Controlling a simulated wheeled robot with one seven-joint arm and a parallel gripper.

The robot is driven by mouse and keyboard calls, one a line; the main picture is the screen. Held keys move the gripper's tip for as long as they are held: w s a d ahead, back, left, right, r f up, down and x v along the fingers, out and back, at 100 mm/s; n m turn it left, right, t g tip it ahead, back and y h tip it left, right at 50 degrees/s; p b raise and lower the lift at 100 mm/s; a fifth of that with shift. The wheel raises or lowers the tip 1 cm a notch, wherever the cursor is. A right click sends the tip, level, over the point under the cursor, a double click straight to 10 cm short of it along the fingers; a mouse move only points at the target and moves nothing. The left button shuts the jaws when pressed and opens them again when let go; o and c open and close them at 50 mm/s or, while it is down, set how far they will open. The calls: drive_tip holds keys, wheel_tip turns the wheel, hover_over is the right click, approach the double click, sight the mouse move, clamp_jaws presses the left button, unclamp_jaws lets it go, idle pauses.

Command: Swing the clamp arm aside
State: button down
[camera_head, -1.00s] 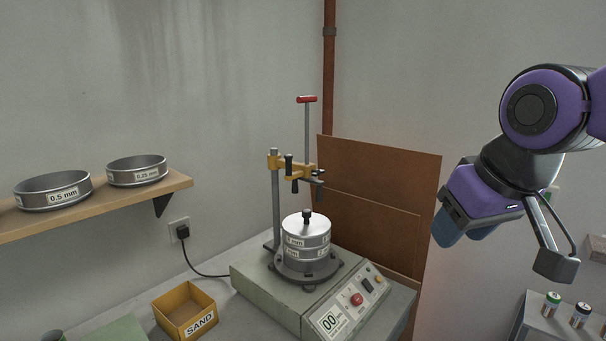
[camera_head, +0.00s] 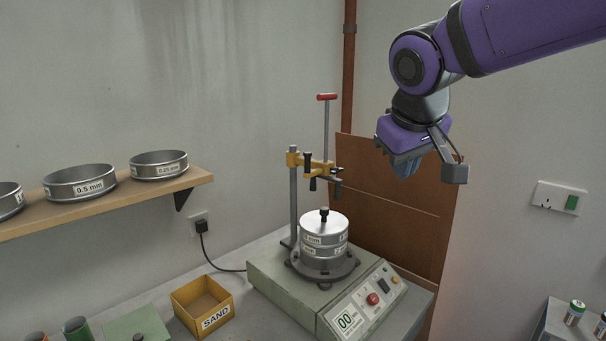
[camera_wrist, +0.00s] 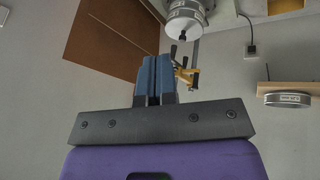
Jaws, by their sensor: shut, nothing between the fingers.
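The yellow clamp arm (camera_head: 324,167) is mounted on a grey upright post (camera_head: 293,200) and reaches right, above the sieve stack (camera_head: 324,240) on the shaker. A tall rod with a red T-handle (camera_head: 327,97) rises from its right end, and black knobs sit on it. In the wrist view the clamp arm (camera_wrist: 187,76) shows just right of the blue fingers, partly hidden by them. My gripper (camera_head: 406,167) is in the air to the right of the clamp, higher than the stack and apart from it. Its blue fingers are together and empty, as the wrist view (camera_wrist: 154,80) shows.
The shaker base (camera_head: 300,290) has a control panel with a red button. A yellow SAND box (camera_head: 203,307) stands left of it. A wall shelf (camera_head: 120,200) holds several sieves. A brown board (camera_head: 395,215) leans behind the shaker. The air between gripper and clamp is free.

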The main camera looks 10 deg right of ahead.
sight(304, 173)
drive_tip(key=w+a+f+n+t, duration=0.1)
drive_tip(key=w+a+f+n, duration=0.1)
drive_tip(key=w+a, duration=1.4)
drive_tip(key=w+n, duration=0.1)
drive_tip(key=w, duration=0.3)
drive_tip(key=shift+f+t, duration=0.2)
drive_tip(key=shift+t, duration=0.1)
drive_tip(key=shift+f, duration=0.15)
drive_tip(key=w+d+f, duration=0.5)
drive_tip(key=w+f, duration=0.2)
drive_tip(key=w, duration=0.1)
drive_tip(key=shift+f, duration=0.4)
drive_tip(key=shift+s+d+n, duration=0.1)
drive_tip(key=shift+d+n, duration=0.1)
drive_tip(key=shift+n, duration=0.1)
